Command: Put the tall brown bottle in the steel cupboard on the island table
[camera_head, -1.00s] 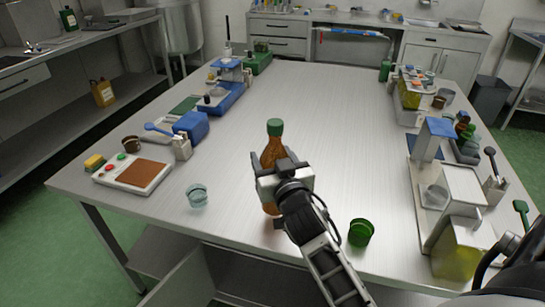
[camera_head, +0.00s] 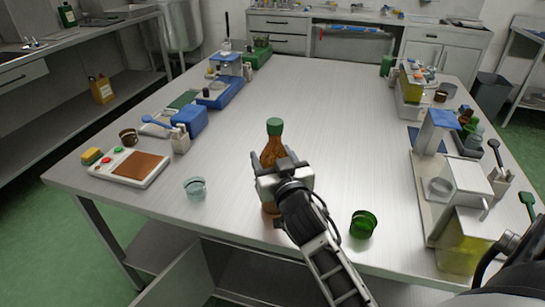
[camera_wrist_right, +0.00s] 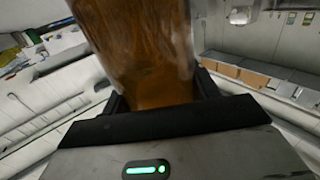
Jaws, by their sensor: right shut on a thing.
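The tall brown bottle (camera_head: 272,150) with a green cap is upright over the near middle of the island table (camera_head: 310,130). My right gripper (camera_head: 272,172) is shut around the bottle's body. The bottle's brown body also fills the upper middle of the right wrist view (camera_wrist_right: 150,50), between the dark fingers. I cannot tell whether its base touches the tabletop. A grey panel, perhaps a cupboard door (camera_head: 180,283), stands out below the table's near edge. My left gripper is out of view.
A clear glass (camera_head: 195,188) stands left of the bottle and a green glass (camera_head: 363,224) to its right. A device with a brown pad (camera_head: 138,168) lies at the left edge. Lab equipment (camera_head: 465,215) lines the right edge. The table's middle is clear.

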